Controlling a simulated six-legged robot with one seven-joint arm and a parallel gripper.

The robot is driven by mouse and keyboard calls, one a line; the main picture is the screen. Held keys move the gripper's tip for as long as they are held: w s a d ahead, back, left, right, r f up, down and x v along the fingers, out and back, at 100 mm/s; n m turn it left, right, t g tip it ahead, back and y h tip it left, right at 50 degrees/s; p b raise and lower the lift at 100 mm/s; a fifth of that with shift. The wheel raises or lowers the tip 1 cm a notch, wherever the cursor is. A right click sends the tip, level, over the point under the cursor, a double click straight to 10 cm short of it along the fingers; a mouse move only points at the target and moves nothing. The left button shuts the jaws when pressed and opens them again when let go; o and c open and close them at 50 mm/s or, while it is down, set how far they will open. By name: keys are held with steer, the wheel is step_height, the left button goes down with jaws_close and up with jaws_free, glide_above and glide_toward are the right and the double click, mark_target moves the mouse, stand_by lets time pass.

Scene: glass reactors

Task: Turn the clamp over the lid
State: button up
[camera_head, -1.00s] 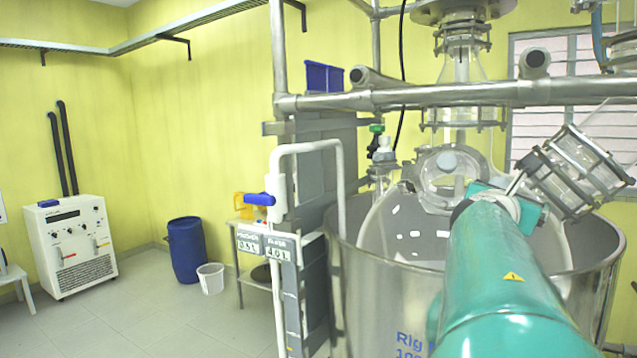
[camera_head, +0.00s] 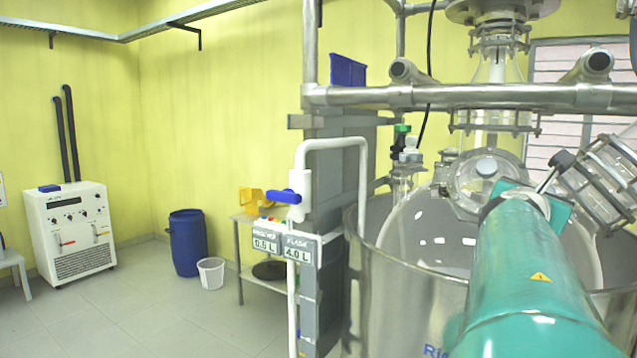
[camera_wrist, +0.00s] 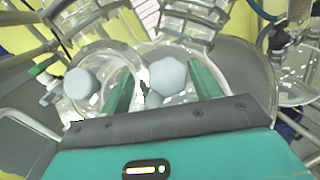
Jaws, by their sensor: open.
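In the wrist view my gripper (camera_wrist: 161,72) is open, its two green fingers apart. A pale grey faceted knob (camera_wrist: 168,76) shows between the fingers; I cannot tell whether they touch it. A second rounded grey knob (camera_wrist: 81,83) sits left of the fingers, over a round glass lid (camera_wrist: 108,58). In the head view the round glass lid (camera_head: 468,185) is on top of the glass vessel, with a pale knob (camera_head: 486,167) at its middle. A dark knob (camera_head: 562,160) on a thin rod stands right of it, beyond my arm. The fingers are hidden there, and the clamp's exact shape is unclear.
A wide steel vessel (camera_head: 390,285) surrounds the glass. A thick horizontal pipe (camera_head: 440,96) crosses above the lid, and a caged glass cylinder (camera_head: 603,180) is at the right. A blue-handled white pipe (camera_head: 300,200) stands at left. The floor (camera_head: 130,310) is open there.

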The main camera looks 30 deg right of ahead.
steer(key=shift+s+d+f, duration=0.2)
steer(key=shift+s+d, duration=0.2)
steer(key=shift+d, duration=0.35)
steer(key=shift+w+a, duration=0.1)
steer(key=shift+a, duration=0.15)
steer(key=c, duration=0.3)
steer(key=shift+w, duration=0.1)
steer(key=c, duration=0.4)
steer(key=shift+c, duration=1.3)
